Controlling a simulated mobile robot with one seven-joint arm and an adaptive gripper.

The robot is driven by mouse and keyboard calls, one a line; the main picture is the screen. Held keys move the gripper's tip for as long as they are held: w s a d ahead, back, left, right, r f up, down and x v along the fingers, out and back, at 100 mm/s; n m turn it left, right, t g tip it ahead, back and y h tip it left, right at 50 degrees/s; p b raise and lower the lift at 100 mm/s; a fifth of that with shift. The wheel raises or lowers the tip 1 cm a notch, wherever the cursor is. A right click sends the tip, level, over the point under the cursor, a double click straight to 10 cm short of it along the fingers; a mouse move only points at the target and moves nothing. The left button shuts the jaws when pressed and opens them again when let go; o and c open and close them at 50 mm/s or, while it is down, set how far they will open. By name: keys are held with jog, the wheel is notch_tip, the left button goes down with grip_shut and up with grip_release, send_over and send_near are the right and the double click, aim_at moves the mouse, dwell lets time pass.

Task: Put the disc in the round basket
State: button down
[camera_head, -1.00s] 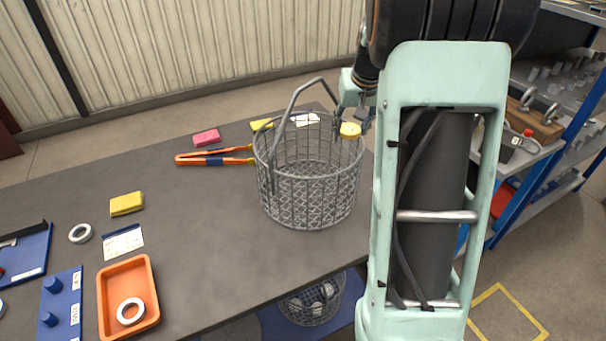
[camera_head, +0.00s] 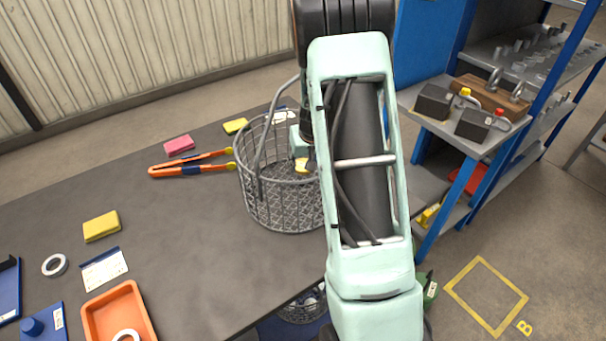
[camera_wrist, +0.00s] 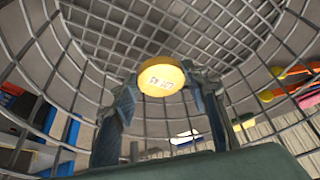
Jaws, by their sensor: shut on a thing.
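The yellow disc (camera_head: 301,166) is between the fingers of my gripper (camera_head: 300,158). In the wrist view, the disc (camera_wrist: 161,76) shows its round face with dark marks, held between both fingertips. The round basket (camera_head: 262,208) is grey wire mesh with a raised handle and stands on the table. My gripper and the disc show within the basket's rim, on its right side. Basket wires (camera_wrist: 85,45) surround the fingers in the wrist view. My arm hides the basket's right edge. The gap between disc and basket floor is hard to judge.
An orange tray (camera_head: 118,310) is at the front left. A shelf (camera_head: 470,140) with metal parts stands at the right. The table's middle is clear.

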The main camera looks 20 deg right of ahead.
aim_at(304, 172)
jog(key=shift+f, duration=1.85)
jog(key=shift+f, duration=0.2)
jog(key=c, duration=1.1)
grip_release()
jog(key=shift+c, duration=0.2)
jog(key=shift+r, duration=0.1)
jog(key=shift+r, duration=0.15)
jog(key=v, duration=1.1)
jog(key=shift+s+r, duration=0.25)
jog(key=shift+r, duration=0.1)
